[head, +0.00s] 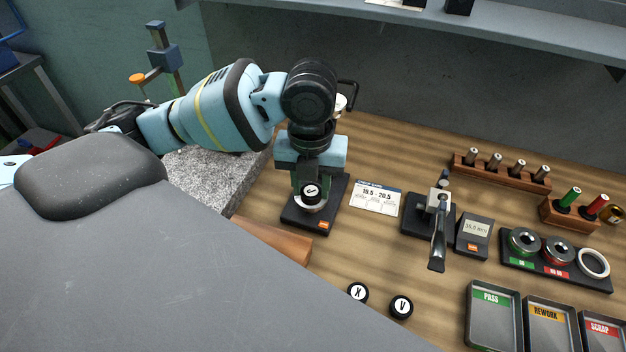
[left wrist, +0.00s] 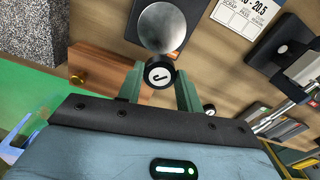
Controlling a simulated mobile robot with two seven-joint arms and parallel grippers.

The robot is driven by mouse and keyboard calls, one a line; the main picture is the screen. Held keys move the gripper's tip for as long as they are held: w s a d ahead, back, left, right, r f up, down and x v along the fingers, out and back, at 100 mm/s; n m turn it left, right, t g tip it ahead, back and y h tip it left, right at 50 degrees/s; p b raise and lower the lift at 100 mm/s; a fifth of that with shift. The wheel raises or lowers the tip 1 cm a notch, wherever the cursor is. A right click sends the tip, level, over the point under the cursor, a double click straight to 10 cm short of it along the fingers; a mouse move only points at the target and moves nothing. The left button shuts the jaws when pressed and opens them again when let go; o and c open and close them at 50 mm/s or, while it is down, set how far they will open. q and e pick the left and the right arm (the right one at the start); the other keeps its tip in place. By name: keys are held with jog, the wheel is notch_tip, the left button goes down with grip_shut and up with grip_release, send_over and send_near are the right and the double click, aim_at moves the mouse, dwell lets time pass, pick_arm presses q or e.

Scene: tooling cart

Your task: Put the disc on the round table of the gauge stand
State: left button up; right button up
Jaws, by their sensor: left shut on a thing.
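My left gripper (head: 311,186) is shut on a black disc (head: 310,191) with a white face and a dark letter. The disc also shows between the two fingertips in the left wrist view (left wrist: 159,75). The gauge stand (head: 334,198) has a black base with an orange label. Its round silver table (head: 311,205) shows just under the disc in the head view, and beside the disc in the left wrist view (left wrist: 160,28). Whether the disc touches the table I cannot tell. My gripper hides much of the stand. My right gripper is in neither view.
Two similar discs (head: 357,291) (head: 401,306) lie at the front. A card (head: 376,196) and a clamp-like fixture (head: 437,230) stand right of the stand. A granite block (head: 215,175) and wooden block (head: 272,241) lie left. Labelled trays (head: 494,325) are front right.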

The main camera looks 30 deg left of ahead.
pick_arm(q)
jog(key=shift+w+a+f, duration=0.1)
jog(key=shift+w+a, duration=0.4)
jog(key=shift+w, duration=0.25)
jog(key=shift+w+a, duration=0.5)
jog(key=shift+w, duration=0.25)
jog(key=shift+w+a+f, duration=0.1)
jog(key=shift+w+f, duration=0.05)
jog(key=shift+f, duration=1.65)
jog(key=shift+f, duration=0.1)
jog(key=o, duration=1.1)
notch_tip(320, 180, up, 12)
jog(key=shift+r+p, duration=0.1)
jog(key=shift+p, duration=0.25)
